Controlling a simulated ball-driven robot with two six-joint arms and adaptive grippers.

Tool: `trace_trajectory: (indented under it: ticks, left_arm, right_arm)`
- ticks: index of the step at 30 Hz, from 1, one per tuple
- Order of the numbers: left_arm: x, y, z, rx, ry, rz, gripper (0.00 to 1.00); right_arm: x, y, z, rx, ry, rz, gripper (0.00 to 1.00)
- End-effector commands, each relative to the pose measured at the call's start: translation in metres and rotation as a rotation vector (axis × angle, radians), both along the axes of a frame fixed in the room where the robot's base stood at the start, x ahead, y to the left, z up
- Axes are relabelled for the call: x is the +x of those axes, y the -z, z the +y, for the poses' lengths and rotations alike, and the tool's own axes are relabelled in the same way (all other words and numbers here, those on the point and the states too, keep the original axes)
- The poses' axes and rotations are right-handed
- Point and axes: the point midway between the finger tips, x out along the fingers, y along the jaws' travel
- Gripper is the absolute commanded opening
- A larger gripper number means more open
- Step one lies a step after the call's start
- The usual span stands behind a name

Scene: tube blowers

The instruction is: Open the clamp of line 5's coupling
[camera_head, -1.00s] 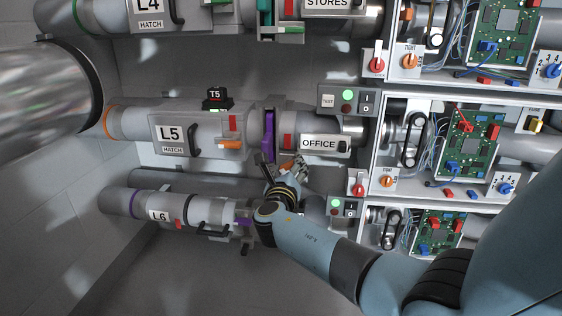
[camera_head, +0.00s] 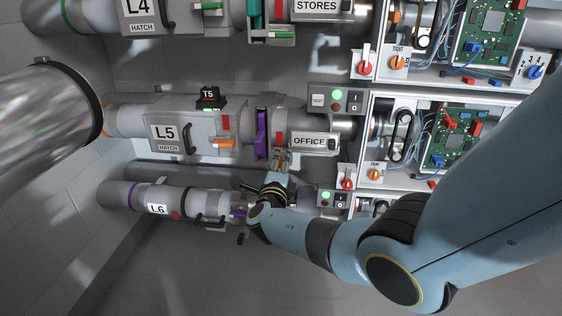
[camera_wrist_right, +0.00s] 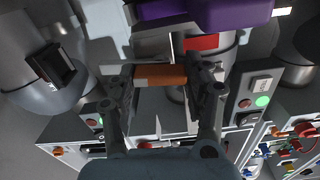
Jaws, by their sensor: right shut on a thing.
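Line 5's pipe carries a grey hatch box (camera_head: 165,133) marked L5 and an OFFICE label (camera_head: 309,141). Between them is the coupling with a purple band (camera_head: 262,135); purple also shows at the top of the right wrist view (camera_wrist_right: 230,12). A red block (camera_wrist_right: 200,42) sits beside it. The coupling's orange clamp handle (camera_wrist_right: 160,75) lies between the fingers of my right gripper (camera_wrist_right: 163,84), which is shut on it. In the head view my right gripper (camera_head: 281,158) is just below and right of the purple band and mostly covers the handle. My left gripper is not in view.
Line 6's pipe (camera_head: 125,195) runs just below my right wrist. Line 4's pipe, with a teal coupling (camera_head: 255,20), is above. A button panel (camera_head: 318,100) and open circuit cabinets (camera_head: 455,130) stand to the right. A big metal duct (camera_head: 50,110) is at left.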

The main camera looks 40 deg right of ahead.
Motion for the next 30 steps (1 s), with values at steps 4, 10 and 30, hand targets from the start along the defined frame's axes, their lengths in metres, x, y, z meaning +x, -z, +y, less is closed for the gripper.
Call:
trace_trajectory:
  ticks: [4,10,30]
  left_arm:
    - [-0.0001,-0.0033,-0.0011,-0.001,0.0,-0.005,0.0]
    - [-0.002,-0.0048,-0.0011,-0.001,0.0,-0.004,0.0]
    - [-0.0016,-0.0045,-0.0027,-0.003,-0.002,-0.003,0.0]
  right_arm:
    - [-0.0002,0.0004,0.0011,-0.047,-0.001,0.06,0.0]
    - [-0.0002,0.0009,0.0012,-0.089,-0.001,0.108,0.0]
    - [-0.0006,0.0019,0.001,-0.106,-0.001,0.129,0.65]
